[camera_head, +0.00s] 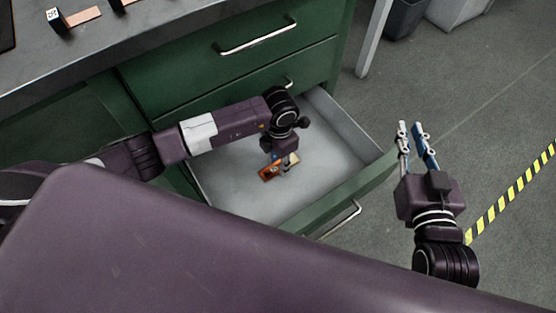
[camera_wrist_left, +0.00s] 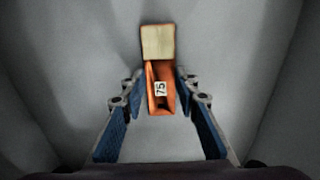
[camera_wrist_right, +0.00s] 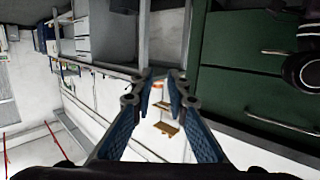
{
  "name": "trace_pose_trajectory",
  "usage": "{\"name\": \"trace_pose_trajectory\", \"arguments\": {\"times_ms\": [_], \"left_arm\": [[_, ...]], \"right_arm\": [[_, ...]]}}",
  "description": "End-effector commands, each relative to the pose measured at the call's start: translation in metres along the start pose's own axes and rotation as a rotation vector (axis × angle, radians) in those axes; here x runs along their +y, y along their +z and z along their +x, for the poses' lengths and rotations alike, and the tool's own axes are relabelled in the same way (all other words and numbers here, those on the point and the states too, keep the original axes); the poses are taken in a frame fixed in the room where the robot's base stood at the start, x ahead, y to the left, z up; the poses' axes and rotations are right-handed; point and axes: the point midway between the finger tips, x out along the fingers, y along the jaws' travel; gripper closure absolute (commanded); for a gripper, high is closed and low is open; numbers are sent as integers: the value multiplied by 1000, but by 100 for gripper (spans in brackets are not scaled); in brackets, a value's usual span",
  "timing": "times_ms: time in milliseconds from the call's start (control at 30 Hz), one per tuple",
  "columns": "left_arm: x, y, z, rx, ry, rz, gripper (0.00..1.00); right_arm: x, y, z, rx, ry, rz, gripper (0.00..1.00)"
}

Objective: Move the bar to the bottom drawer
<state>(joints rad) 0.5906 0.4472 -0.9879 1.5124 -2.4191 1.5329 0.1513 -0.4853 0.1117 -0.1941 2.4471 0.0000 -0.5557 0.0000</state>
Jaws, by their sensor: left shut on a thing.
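The bar (camera_head: 270,173) is orange-copper with a small white label reading 75. A pale block shows at its far end in the left wrist view (camera_wrist_left: 158,42). My left gripper (camera_head: 281,164) is shut on the bar, with one blue-padded finger on each side of it in the left wrist view (camera_wrist_left: 160,92). The bar is inside the outline of the open drawer (camera_head: 232,196); I cannot tell whether it touches the floor. This drawer is the lowest one I see, below two shut ones. My right gripper (camera_head: 411,130) is empty and open, outside the drawer to the right.
The green cabinet (camera_head: 190,62) has a grey worktop (camera_head: 120,38) with small labelled copper pieces (camera_head: 82,16) on it. The drawer's green front (camera_head: 345,197) and grey side walls surround my left gripper. Grey bins (camera_head: 404,18) and a yellow-black floor strip (camera_head: 507,198) lie right.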

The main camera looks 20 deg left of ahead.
Motion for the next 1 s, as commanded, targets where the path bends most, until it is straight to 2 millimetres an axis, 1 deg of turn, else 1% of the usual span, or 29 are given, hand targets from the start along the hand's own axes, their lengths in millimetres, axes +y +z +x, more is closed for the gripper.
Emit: {"name": "trace_pose_trajectory", "arguments": {"times_ms": [267, 600, 633, 700, 767, 800, 1000], "left_arm": [[0, 1, 0, -2, 0, 0, 100], [0, 1, 2, -1, 0, 0, 100], [0, 0, 3, 0, 0, 0, 69], [0, 0, 3, 0, 0, 0, 62], [0, 0, 3, 0, 0, 0, 55], [0, 0, 3, -1, 0, 0, 54], [0, 0, 3, -1, 0, 0, 54]], "right_arm": [[0, -1, 0, 5, 0, 0, 85], [-1, -10, 1, 45, -1, 0, 85], [-1, -10, 1, 48, -1, 1, 85], [-1, -11, 0, 48, -1, 1, 85], [-1, -11, 1, 48, -2, 1, 85], [-1, -11, 1, 48, -2, 1, 85], [-2, -11, 1, 49, -4, 1, 85]]}}
